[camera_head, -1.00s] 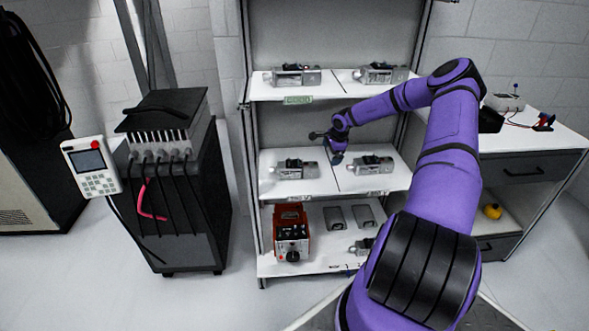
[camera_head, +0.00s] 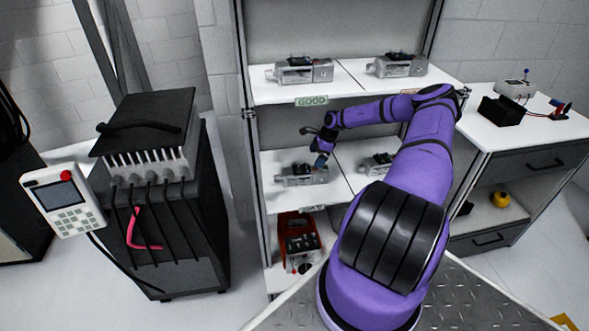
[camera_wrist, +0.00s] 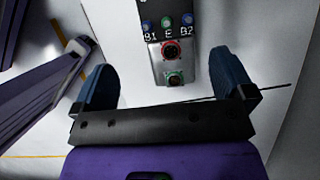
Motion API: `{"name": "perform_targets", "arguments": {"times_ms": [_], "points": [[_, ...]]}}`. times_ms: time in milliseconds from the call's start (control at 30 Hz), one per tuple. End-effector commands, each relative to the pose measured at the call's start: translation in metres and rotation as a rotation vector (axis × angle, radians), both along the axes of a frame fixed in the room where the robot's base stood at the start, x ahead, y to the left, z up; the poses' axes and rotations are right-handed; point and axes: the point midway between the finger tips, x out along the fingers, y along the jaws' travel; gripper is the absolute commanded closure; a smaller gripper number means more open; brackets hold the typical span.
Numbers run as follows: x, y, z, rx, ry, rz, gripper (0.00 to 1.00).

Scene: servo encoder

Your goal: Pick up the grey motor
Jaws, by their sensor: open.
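Grey motors with black tops lie on the shelves: one on the top left (camera_head: 303,72), one on the top right (camera_head: 397,66), one on the middle left (camera_head: 300,177) and one on the middle right (camera_head: 376,166). My gripper (camera_head: 321,161) is at the middle left motor, just above its right part. In the wrist view my gripper (camera_wrist: 166,80) is open, with its dark blue fingers spread. A grey motor end (camera_wrist: 171,62) with a red-ringed and a green-ringed connector shows beyond and between the fingertips. It is not gripped. My arm partly hides the middle right motor.
The top shelf (camera_head: 350,91) lies above my forearm, with a "GOOD" label (camera_head: 311,101) on its edge. A red box (camera_head: 298,242) is on the bottom shelf. A workbench (camera_head: 515,135) stands right, a black cabinet (camera_head: 160,215) with a teach pendant (camera_head: 65,203) left.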

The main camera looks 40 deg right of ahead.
Motion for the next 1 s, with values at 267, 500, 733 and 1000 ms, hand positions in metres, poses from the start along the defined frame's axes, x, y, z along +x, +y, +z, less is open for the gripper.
{"name": "perform_targets", "arguments": {"times_ms": [267,500,733,1000], "points": [[0.002,0.005,-0.015,0.009,0.003,-0.002,0.0],[0.01,0.016,-0.047,0.008,0.002,-0.002,0.0],[0.013,0.019,-0.061,0.008,0.001,-0.003,0.0],[0.022,0.027,-0.094,0.007,0.001,-0.002,0.0]]}}
